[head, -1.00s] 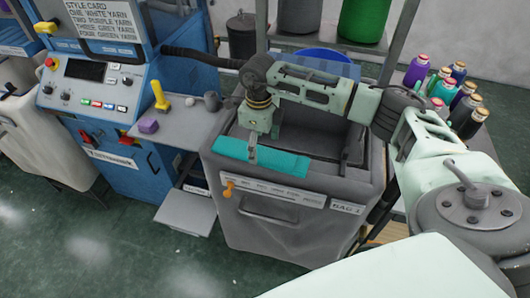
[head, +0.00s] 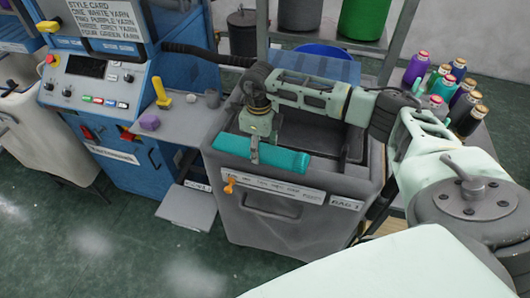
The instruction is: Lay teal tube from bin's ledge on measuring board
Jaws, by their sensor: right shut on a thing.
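The teal tube (head: 285,161) lies along the front rim of the grey bin (head: 290,228), tilted slightly down to the right. My right gripper (head: 254,155) reaches down from above and is shut on the tube left of its middle. The fingers hide a narrow strip of it. I cannot tell whether the tube still touches the ledge or is just clear of it. No board with clear measuring marks shows; a plain pale board (head: 187,207) sits low, left of the bin. My left gripper is out of view.
A grey side shelf (head: 185,125) left of the bin holds a yellow tool (head: 161,93) and a purple block (head: 149,122). The blue machine (head: 110,110) stands farther left. Several yarn cones (head: 455,92) stand at the right.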

